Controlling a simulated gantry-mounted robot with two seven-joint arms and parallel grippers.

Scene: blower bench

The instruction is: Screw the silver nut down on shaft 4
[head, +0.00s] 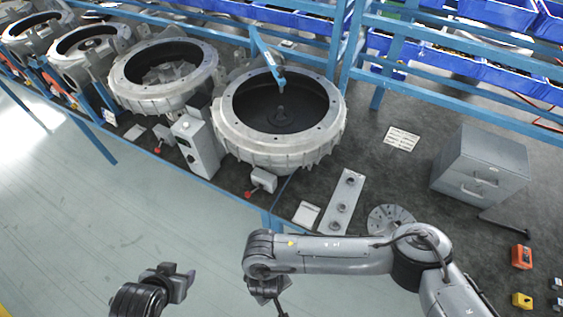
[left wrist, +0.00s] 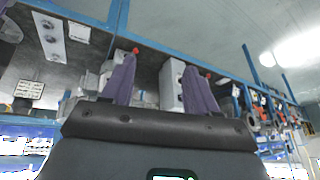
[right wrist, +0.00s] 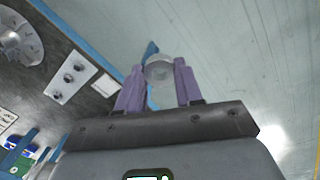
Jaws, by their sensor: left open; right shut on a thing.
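The nearest blower housing (head: 232,140), a grey ring with a dark bowl, has an upright shaft (head: 280,115) at its centre. I cannot read a shaft number. My right gripper (head: 278,303) is out over the floor in front of the bench. Its purple fingers in the right wrist view (right wrist: 158,85) are shut on a pale, silvery round piece (right wrist: 158,70), which looks like the silver nut. The head view barely shows it. My left gripper (head: 184,283) is open and empty over the floor, left of the right one; its spread fingers show in the left wrist view (left wrist: 160,85).
A light plate (head: 351,187) with several round pieces lies right of the housing, near a finned disc (head: 390,218). A grey control box (head: 196,146) stands left. A blue arm (head: 264,55) reaches over the bowl. A drawer cabinet (head: 484,165) stands right. The floor in front is clear.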

